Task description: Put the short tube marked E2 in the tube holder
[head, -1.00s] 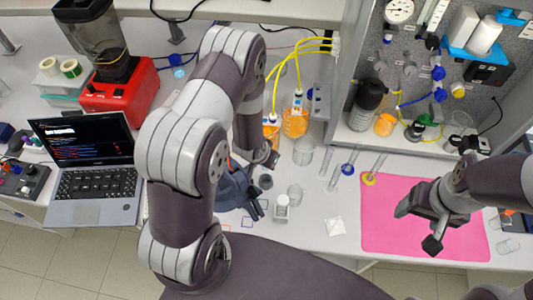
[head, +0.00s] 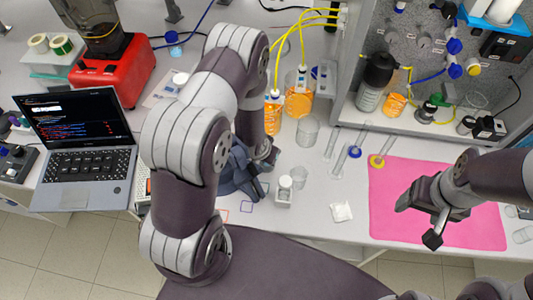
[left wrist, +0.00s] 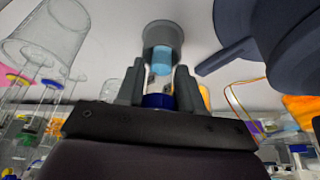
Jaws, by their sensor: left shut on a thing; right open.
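My left gripper (left wrist: 160,85) is shut on a short clear tube (left wrist: 159,82) with a dark blue band and a light blue end. No E2 mark is readable. Beyond the tube's end is a round grey cup-like piece (left wrist: 162,35), perhaps the tube holder; I cannot tell whether the tube enters it. In the head view my left gripper (head: 264,156) is beside a dark blue stand (head: 238,178), and the tube is hidden there. My right gripper (head: 418,222) is open and empty above the pink mat (head: 385,215).
A white-capped vial (head: 284,190), a glass beaker (head: 306,131) and a smaller one (head: 299,177) stand near the left gripper. Clear tubes with a blue ring (head: 354,152) and a yellow ring (head: 377,161) are further right. Orange bottles (head: 298,98) stand behind. A laptop (head: 80,150) is at left.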

